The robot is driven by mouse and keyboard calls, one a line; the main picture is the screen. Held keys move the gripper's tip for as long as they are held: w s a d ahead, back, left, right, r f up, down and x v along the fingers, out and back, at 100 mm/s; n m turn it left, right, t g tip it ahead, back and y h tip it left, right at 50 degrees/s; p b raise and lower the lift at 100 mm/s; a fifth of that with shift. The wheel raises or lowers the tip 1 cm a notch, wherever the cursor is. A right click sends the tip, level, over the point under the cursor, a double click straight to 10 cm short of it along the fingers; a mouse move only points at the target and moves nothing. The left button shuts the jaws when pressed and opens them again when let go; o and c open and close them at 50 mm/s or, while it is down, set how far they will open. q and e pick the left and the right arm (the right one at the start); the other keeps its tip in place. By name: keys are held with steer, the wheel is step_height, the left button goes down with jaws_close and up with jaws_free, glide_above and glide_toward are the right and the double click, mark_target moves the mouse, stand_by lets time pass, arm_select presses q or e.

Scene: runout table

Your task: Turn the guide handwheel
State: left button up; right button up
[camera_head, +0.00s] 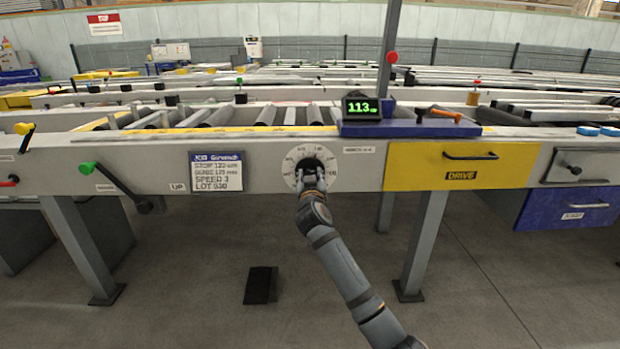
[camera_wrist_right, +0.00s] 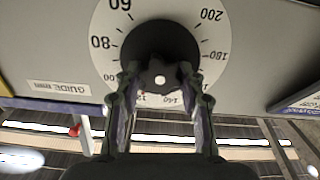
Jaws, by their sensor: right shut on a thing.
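The guide handwheel (camera_head: 312,163) is a dark knob on a round white dial (camera_head: 291,180) on the front beam of the runout table. In the right wrist view the black handwheel (camera_wrist_right: 160,42) sits in the middle of the numbered dial (camera_wrist_right: 103,60), next to a label reading GUIDE mm. My right gripper (camera_head: 311,180) is at the handwheel, its two fingers (camera_wrist_right: 160,82) on either side of the knob's hub and shut on it. The green display (camera_head: 362,107) above reads 113. My left gripper is not in view.
A sign card (camera_head: 217,171) and a green-knobbed lever (camera_head: 88,168) are left of the dial. A yellow DRIVE drawer (camera_head: 462,165) is to the right. An orange-handled tool (camera_head: 440,115) lies on the blue shelf (camera_head: 410,129) above. A black pedal (camera_head: 261,285) is on the floor.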

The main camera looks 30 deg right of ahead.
steer(key=shift+f, duration=0.15)
steer(key=o, duration=1.2)
steer(key=v, duration=1.2)
